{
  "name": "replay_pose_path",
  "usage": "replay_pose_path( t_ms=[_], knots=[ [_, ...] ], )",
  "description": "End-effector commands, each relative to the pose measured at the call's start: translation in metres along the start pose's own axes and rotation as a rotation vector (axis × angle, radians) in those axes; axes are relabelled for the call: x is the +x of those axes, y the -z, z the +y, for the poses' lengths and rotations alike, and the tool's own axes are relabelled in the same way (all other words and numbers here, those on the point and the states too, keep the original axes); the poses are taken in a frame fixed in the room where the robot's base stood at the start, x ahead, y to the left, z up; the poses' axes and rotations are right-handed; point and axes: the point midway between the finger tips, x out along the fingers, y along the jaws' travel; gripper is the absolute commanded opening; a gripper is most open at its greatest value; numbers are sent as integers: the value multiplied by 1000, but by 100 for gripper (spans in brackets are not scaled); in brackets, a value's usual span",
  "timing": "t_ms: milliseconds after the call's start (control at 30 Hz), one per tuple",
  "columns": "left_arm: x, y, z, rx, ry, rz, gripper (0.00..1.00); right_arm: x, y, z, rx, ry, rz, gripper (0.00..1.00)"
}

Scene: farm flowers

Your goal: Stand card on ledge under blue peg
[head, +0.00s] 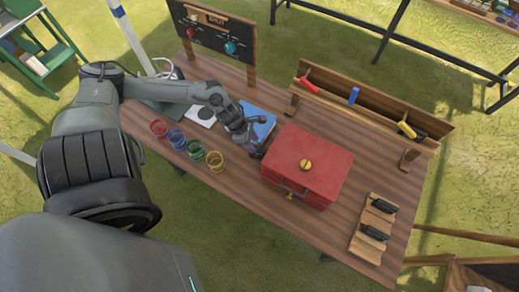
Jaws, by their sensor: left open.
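A blue peg (353,95) sticks out of the wooden peg board (378,107) at the back right of the table, between a red peg (307,85) and a yellow peg (406,129). The ledge under the pegs looks empty below the blue one. A white card with a dark round mark (200,118) lies flat on the table, partly behind my left arm. A blue flat thing (263,131), perhaps a card or book, lies to its right. My left gripper (257,152) is open and empty, low between the blue flat thing and the red box. My right gripper is not in view.
A red box (318,152) with a yellow knob stands mid-table. A wooden rack (372,228) with black pieces lies at the right. A blackboard (211,38) stands at the back left.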

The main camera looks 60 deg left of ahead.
Motion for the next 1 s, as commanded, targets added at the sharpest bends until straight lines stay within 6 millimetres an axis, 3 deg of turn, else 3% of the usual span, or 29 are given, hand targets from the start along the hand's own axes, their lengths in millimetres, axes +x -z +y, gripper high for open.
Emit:
replay_pose_path(
  t_ms=[233,633,967,1000],
  knots=[
    [10,-1,-1,-3,0,-2,47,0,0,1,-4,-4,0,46],
    [51,-1,-6,-2,0,-1,47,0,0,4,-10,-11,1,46],
    [55,0,-6,1,0,0,47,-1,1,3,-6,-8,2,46],
    [55,0,-6,1,0,0,42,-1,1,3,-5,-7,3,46]
  ],
)
